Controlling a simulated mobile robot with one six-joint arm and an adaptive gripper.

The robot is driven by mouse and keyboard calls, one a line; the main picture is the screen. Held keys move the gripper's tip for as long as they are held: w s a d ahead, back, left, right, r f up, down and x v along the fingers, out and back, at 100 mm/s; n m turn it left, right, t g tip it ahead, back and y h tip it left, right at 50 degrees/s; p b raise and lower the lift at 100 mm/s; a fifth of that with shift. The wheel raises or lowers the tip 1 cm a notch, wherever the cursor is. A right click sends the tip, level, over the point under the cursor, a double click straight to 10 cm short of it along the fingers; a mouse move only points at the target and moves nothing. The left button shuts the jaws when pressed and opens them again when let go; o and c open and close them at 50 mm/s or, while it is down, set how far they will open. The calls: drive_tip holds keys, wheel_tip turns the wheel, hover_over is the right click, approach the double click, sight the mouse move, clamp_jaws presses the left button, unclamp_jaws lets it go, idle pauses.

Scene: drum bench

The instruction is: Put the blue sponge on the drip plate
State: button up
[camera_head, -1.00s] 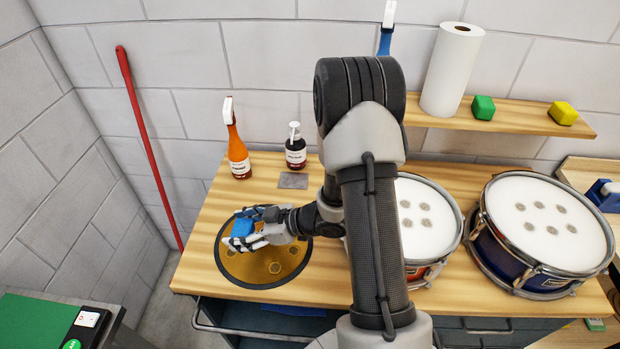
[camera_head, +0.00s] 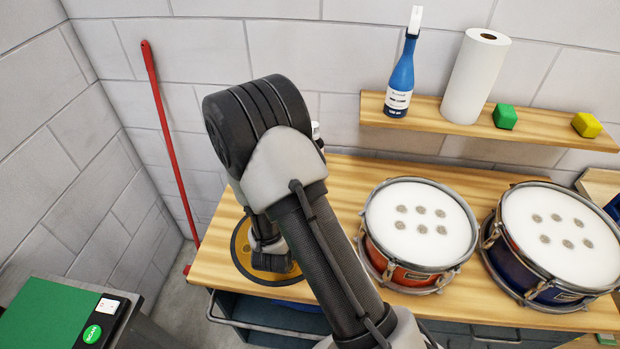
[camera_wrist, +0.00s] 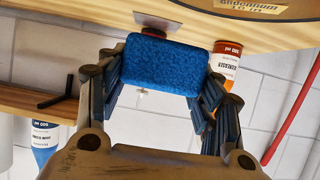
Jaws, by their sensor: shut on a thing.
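The blue sponge (camera_wrist: 165,64) is held between the two fingers of my gripper (camera_wrist: 164,78) in the wrist view. My gripper is shut on it. A small grey flat plate (camera_wrist: 158,22), likely the drip plate, lies on the wooden bench just past the sponge in that view, partly covered by it. The sponge is apart from the bench top as far as I can tell. In the head view, my arm hides the gripper, the sponge and the grey plate.
An orange bottle (camera_wrist: 228,52) stands beside the sponge in the wrist view; a dark bottle is mostly hidden. A gold disc (camera_head: 240,256) lies on the bench. Red (camera_head: 412,270) and blue (camera_head: 535,285) drums stand right. A shelf (camera_head: 445,112) holds a blue bottle (camera_head: 399,80).

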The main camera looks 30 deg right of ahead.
drive_tip(key=shift+s+d+m+h, duration=0.15)
drive_tip(key=shift+s+m+h, duration=0.15)
drive_tip(key=shift+s, duration=0.15)
drive_tip(key=shift+d+g, duration=0.25)
drive_tip(key=shift+g, duration=0.05)
drive_tip(key=w+d, duration=0.3)
drive_tip(key=w, duration=0.2)
drive_tip(key=w+d+f+b, duration=0.1)
drive_tip(key=w+d, duration=0.3)
drive_tip(key=w, duration=0.1)
drive_tip(key=w+d+f+b, duration=0.1)
drive_tip(key=w+d, duration=0.3)
drive_tip(key=w, duration=0.1)
drive_tip(key=shift+w, duration=0.4)
wheel_tip(320, 180, down, 5)
drive_tip(key=shift+w+f+b, duration=0.1)
drive_tip(key=shift+b, duration=0.8)
drive_tip(key=shift+w, duration=0.1)
